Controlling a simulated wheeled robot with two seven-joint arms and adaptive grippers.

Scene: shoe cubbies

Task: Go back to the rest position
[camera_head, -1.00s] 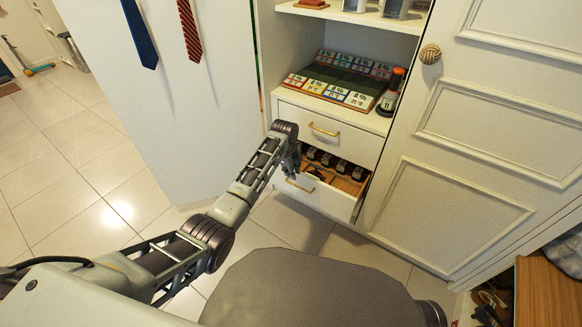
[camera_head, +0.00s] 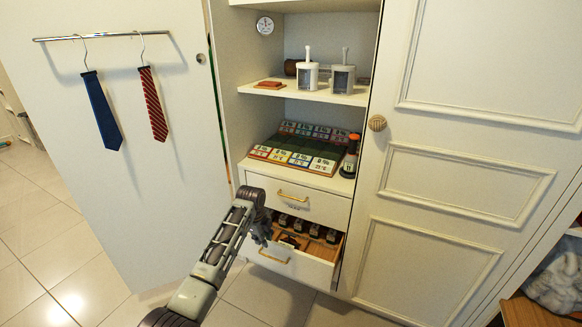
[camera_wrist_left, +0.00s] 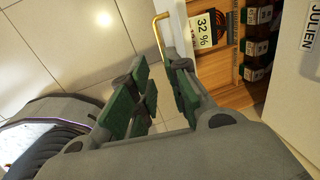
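My left gripper (camera_head: 262,232) is at the open lower drawer (camera_head: 328,272) of the cabinet, just above its front. In the left wrist view its green-padded fingers (camera_wrist_left: 160,88) are spread apart with floor between them, holding nothing. The brass handle (camera_head: 273,257) of that drawer is just beyond the fingertips, and it also shows in the wrist view (camera_wrist_left: 158,34). Several dark items sit in the drawer, beside a card reading "32 %" in the wrist view. My right gripper is not in view.
The upper drawer (camera_head: 310,201) is shut. Above it are a board with cards (camera_head: 298,148) and an orange-topped bottle (camera_head: 349,157). A door with two ties (camera_head: 101,110) stands open at left; a panelled door (camera_head: 450,190) is at right. Floor tiles (camera_head: 75,265) lie clear at left.

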